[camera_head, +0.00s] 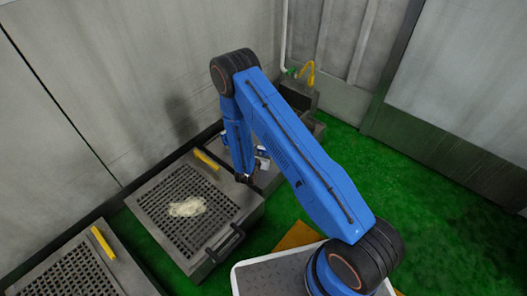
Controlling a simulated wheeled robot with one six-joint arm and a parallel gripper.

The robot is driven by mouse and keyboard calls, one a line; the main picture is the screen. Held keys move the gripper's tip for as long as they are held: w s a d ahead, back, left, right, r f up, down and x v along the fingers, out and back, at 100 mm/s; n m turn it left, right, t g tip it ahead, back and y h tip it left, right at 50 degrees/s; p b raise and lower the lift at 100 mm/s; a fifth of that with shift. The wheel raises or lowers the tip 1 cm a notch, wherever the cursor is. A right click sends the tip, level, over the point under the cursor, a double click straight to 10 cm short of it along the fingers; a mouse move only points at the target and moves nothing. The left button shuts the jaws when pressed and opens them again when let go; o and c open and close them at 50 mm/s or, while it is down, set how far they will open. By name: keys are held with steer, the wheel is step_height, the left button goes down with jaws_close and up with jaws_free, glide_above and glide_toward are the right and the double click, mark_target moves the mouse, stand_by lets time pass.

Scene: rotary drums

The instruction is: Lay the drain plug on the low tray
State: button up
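My gripper (245,179) points down at the right rear edge of a grey grated unit (158,190). Its fingers are small and dark here, and I cannot tell whether they are open or hold anything. I cannot make out the drain plug for certain. No thing is clearly the low tray; a flat orange-tan piece (297,236) lies low on the green floor, partly hidden by my base. A pale, ragged clump (187,207) lies on the grate.
The grated unit has a yellow bar (206,159) at its back and a dark handle (225,243) at its front right. A second grated unit (72,275) stands at lower left. A grey basin with a yellow spout (308,74) stands behind. Green floor (420,210) is clear at right.

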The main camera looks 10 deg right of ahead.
steer(key=shift+r, duration=0.1)
steer(key=shift+s+a+r, duration=0.15)
steer(key=shift+s+a, duration=0.05)
steer(key=v, duration=1.1)
steer(key=shift+s, duration=0.2)
steer(key=s+d+r+m+g+h, duration=0.1)
steer(key=s+d+r+m+g, duration=0.35)
steer(key=r, duration=0.65)
steer(key=s+d+r+m+g+h, duration=0.1)
steer(key=s+d+r+m+h, duration=0.1)
steer(key=d+r+m, duration=0.7)
steer(key=s+d+r+m+g+h, duration=0.1)
steer(key=s+d+r+m+g, duration=0.4)
steer(key=r, duration=0.7)
steer(key=s+a+r+m+t+y, duration=0.2)
steer(key=s+r+m+y, duration=0.3)
steer(key=s+r, duration=0.3)
steer(key=s+a+r+m+t+y, duration=0.2)
steer(key=s+r+m+y, duration=0.4)
steer(key=s, duration=1.1)
step_height(320, 180, up, 3)
steer(key=shift+a+r, duration=0.2)
steer(key=shift+a, duration=0.15)
